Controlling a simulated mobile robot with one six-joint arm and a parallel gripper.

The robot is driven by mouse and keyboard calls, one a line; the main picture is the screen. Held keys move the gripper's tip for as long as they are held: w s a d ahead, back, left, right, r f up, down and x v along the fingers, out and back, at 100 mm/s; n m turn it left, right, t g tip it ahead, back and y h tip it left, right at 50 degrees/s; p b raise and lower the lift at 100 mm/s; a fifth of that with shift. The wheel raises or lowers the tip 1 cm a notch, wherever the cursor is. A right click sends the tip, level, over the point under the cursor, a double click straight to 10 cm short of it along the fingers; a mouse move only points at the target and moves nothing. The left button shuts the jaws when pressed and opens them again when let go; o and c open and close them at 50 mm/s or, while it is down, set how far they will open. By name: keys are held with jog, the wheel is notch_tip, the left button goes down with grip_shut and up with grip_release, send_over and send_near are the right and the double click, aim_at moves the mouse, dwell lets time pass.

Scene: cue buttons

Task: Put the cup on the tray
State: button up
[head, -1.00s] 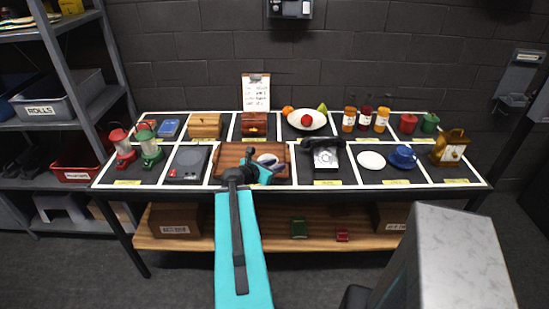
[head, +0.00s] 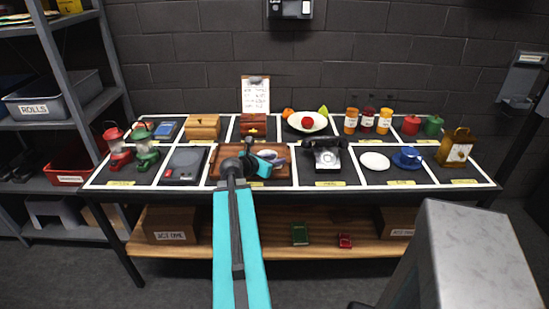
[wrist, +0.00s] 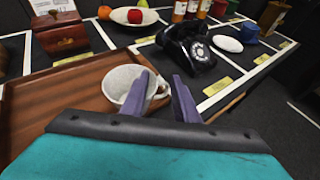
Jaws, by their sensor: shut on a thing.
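A pale speckled cup (wrist: 124,84) is in the wrist view, with its handle toward my fingers. It also shows in the head view (head: 268,154), partly hidden by my gripper. My gripper (wrist: 163,90) is shut on the cup at its handle side. The brown wooden tray (wrist: 65,95) lies under and to the left of the cup in the wrist view. In the head view the tray (head: 224,160) is on the table, and the cup is over its right part. I cannot tell whether the cup's base touches the tray.
A black telephone (head: 327,156) stands right of the tray, a dark flat device (head: 185,165) left of it. A wooden chest (head: 253,125) and a fruit plate (head: 307,123) are behind. A white saucer (head: 375,161) and blue cup (head: 407,157) are farther right.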

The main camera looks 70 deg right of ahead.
jog(key=shift+w+d, duration=0.2)
jog(key=shift+d, duration=0.35)
jog(key=shift+w+d, duration=0.15)
jog(key=shift+d, duration=0.35)
jog(key=w+d+p, duration=0.2)
jog(key=d, duration=0.5)
jog(key=shift+w+d+f, duration=0.25)
jog(key=shift+w+f, duration=0.1)
jog(key=shift+f, duration=0.1)
jog(key=shift+d, duration=0.1)
jog(key=shift+w+d+f+p, duration=0.15)
jog(key=shift+f+p, duration=0.15)
jog(key=shift+f, duration=0.6)
jog(key=shift+s+d+f+p, duration=0.15)
jog(key=shift+f+p, duration=0.1)
jog(key=shift+f, duration=0.65)
jog(key=shift+w+f, duration=0.1)
jog(key=shift+f, duration=0.05)
jog(key=o, duration=1.1)
jog(key=shift+r, duration=0.2)
